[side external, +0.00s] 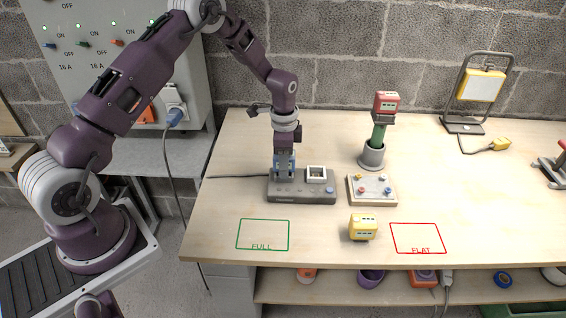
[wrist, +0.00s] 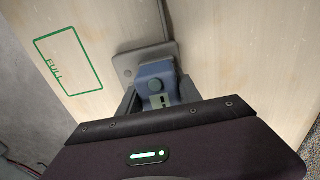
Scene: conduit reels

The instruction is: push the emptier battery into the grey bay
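A grey charger (side external: 298,199) stands at the table's back left; it also shows in the wrist view (wrist: 127,60). My gripper (side external: 284,168) points down over its left part, with its fingers on both sides of a blue battery (wrist: 155,78). The battery's grey label has dark bars, too small to read surely. Whether it sits fully in the charger is hidden. A yellow battery (side external: 363,228) stands near the front edge. A red battery (side external: 386,102) sits on top of a green-handled tool (side external: 379,134) in a grey cup (side external: 372,155).
A white-framed square (side external: 316,173) is on the charger's right part. A small board with coloured knobs (side external: 371,190) lies beside it. Green FULL (side external: 263,235) and red FLAT (side external: 418,238) outlines mark the table front. A work lamp (side external: 480,88) stands back right.

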